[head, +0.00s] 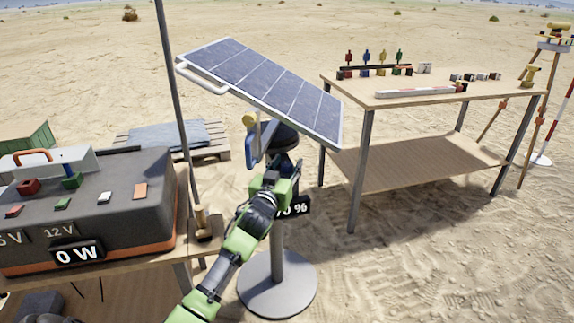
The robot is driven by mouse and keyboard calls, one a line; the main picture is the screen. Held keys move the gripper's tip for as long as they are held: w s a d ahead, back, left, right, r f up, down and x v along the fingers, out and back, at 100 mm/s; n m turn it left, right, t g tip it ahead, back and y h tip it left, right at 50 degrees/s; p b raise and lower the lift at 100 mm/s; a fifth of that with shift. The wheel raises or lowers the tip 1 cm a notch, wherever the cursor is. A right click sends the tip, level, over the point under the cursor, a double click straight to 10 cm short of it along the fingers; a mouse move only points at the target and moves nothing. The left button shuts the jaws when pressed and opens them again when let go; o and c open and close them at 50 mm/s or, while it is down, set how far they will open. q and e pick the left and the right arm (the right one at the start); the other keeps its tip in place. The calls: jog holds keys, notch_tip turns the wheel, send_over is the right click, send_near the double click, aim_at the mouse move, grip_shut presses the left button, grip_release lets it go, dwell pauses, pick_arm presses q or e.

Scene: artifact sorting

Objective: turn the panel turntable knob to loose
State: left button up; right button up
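The tilted solar panel (265,85) sits on a post with a round grey base (262,292). A dark rounded turntable head (284,134) shows just under the panel. A yellow knob (249,119) is at the panel's lower left side, and a blue and grey bracket-like part (254,146) hangs beside the head. My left gripper (272,178) is at the post, just below the head. Its fingers are not clear against the dark post, so I cannot tell its opening or contact. No knob is clearly visible at the gripper. My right gripper is out of view.
A power box (100,200) with a "0 W" display stands on the left table. A dark pole rises behind it. A percent display (297,206), partly hidden, is by the post. A wooden table (430,90) with small coloured pieces stands right. Open sand lies at the lower right.

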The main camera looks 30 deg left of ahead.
pick_arm(q)
jog(key=v, duration=1.2)
jog(key=shift+f, duration=0.1)
